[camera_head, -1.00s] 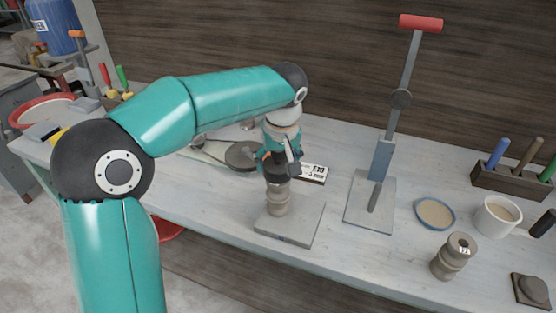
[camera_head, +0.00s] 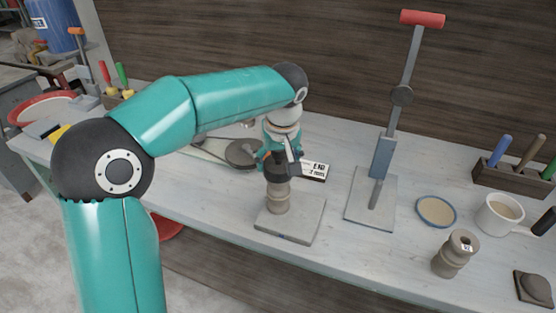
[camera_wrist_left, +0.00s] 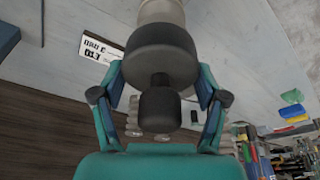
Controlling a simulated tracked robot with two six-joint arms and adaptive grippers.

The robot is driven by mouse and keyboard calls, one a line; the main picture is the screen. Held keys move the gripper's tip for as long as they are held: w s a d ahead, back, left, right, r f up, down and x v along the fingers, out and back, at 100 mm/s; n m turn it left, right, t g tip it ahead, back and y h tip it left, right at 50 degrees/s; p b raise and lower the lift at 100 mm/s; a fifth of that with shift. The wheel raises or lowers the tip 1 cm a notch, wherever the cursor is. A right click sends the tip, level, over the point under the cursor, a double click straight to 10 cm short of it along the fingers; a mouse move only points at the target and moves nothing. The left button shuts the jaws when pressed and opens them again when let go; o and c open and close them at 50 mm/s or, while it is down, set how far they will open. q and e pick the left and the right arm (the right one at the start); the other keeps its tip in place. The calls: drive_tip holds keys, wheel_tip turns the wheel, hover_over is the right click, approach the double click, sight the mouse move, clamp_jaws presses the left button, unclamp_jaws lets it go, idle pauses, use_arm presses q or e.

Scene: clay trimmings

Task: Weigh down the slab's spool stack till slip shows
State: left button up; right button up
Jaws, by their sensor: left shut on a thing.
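The pale grey slab (camera_head: 298,226) lies on the bench near its front edge. A beige spool stack (camera_head: 278,200) stands upright on it. A dark round weight with a knob (camera_wrist_left: 160,60) sits at the top of the stack; it also shows as a dark band in the head view (camera_head: 278,172). My left gripper (camera_head: 278,162) is above the stack, its fingers (camera_wrist_left: 161,75) on both sides of the weight and shut on it. The spool's top (camera_wrist_left: 162,12) shows just beyond the weight. I see no slip at the stack's foot. My right gripper is out of view.
A black-and-white card (camera_head: 315,170) lies behind the stack. A lever stand with a red handle (camera_head: 421,19) rises to the right.

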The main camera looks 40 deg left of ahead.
use_arm(q)
drive_tip(key=shift+f, duration=0.1)
idle(0.3)
drive_tip(key=o, duration=1.8)
drive_tip(key=shift+o, duration=0.2)
